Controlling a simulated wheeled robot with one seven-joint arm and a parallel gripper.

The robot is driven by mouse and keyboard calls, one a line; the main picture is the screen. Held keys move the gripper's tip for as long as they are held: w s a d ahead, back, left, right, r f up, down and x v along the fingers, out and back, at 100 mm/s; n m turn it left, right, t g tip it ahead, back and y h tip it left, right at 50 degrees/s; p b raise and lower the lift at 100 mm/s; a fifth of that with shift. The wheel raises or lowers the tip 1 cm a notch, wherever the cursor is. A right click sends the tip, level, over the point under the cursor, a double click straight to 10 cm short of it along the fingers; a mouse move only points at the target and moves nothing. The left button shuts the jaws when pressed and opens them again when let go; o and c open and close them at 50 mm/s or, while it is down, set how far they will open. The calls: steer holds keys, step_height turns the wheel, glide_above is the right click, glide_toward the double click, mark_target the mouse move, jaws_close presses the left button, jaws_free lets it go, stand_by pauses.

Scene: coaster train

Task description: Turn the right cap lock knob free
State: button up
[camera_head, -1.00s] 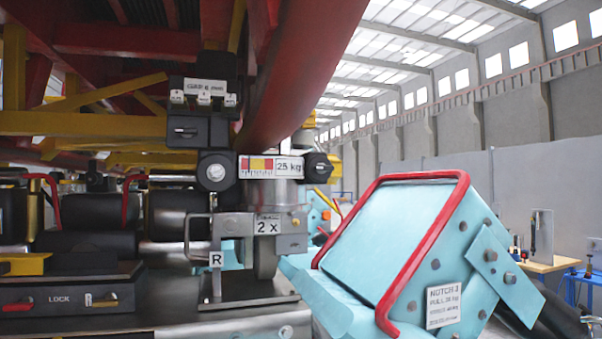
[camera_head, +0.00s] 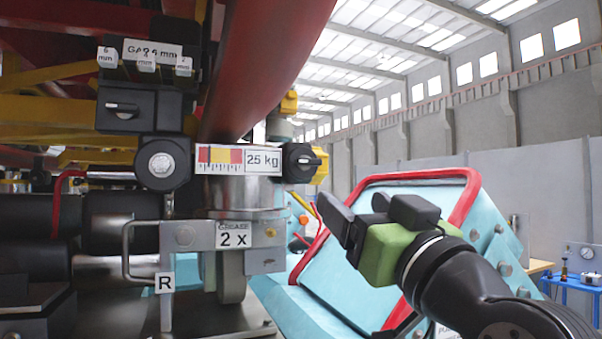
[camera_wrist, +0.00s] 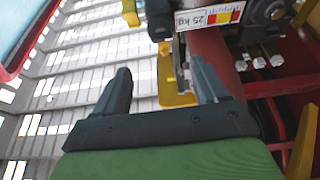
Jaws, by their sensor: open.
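A black knob (camera_head: 301,162) with a raised grip bar sits at the right end of the 25 kg scale plate (camera_head: 238,160). The plate also shows upside down in the wrist view (camera_wrist: 208,17), with a dark knob-like part (camera_wrist: 158,24) at its left end. My gripper (camera_head: 347,222) is to the right of and below the knob in the head view, apart from it. In the wrist view its two dark fingers (camera_wrist: 160,70) are spread with nothing between them. Whether the knob is locked I cannot tell.
A large round bolt (camera_head: 161,163) is left of the plate. A red beam (camera_head: 262,70) runs overhead. A metal bracket (camera_head: 190,236) is below. A turquoise box with a red bar (camera_head: 470,190) stands behind my arm.

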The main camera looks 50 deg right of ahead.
mark_target(311, 162)
steer(key=p+x, duration=0.2)
steer(key=x, duration=0.2)
steer(key=p+x, duration=0.2)
steer(key=x, duration=0.2)
steer(key=r+p+x, duration=0.1)
steer(key=p+x, duration=0.1)
steer(key=x, duration=0.3)
steer(key=shift+a+r, duration=0.15)
steer(key=shift+a, duration=0.05)
steer(key=shift+w+d, duration=0.3)
steer(key=shift+w, duration=0.1)
steer(key=shift+s+a, duration=0.1)
steer(key=shift+s, duration=0.05)
steer(key=c, duration=1.1)
steer(key=shift+o, duration=0.2)
